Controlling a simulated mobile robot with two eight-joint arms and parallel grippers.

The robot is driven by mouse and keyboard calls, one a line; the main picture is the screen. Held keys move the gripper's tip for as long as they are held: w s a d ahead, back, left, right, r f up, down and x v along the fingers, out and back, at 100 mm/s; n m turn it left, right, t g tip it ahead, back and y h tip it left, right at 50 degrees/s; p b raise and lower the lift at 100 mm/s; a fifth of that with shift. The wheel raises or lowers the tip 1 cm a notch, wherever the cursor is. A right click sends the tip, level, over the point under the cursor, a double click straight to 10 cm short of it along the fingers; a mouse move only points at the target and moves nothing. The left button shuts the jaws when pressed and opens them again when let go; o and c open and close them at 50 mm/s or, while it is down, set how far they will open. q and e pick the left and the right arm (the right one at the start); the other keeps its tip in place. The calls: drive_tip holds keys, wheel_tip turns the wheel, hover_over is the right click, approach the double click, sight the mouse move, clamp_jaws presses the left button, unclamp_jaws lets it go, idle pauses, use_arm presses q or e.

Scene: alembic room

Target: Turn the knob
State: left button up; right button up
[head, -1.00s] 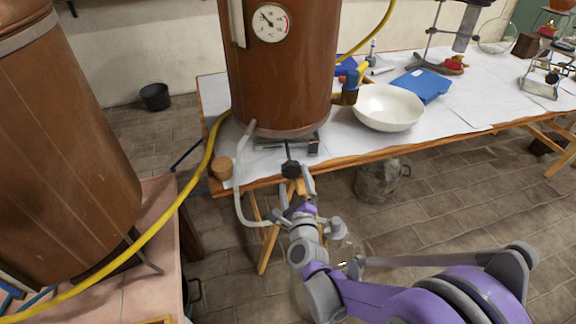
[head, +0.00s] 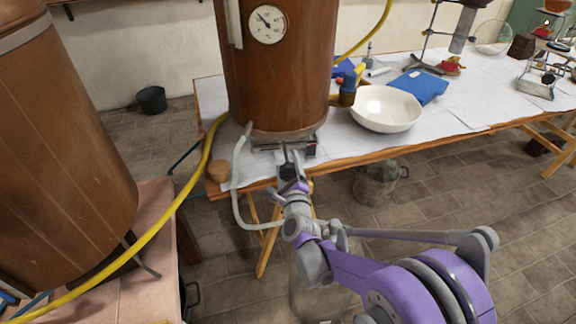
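The dark knob (head: 287,170) sticks out at the front of the burner stand (head: 310,150) under the copper boiler, at the table's front edge. My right gripper (head: 289,168) is at the knob, with grey finger parts beside it, and covers much of it. The view is too small to tell whether the fingers press on the knob or stand open around it. My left gripper is not in view.
The copper boiler (head: 275,80) with a round gauge stands on the table (head: 440,130). A white bowl (head: 386,108) is to its right. A pale hose (head: 237,185) hangs left of my gripper, and a yellow hose (head: 190,185) runs further left.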

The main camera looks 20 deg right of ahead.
drive_tip(key=c, duration=0.7)
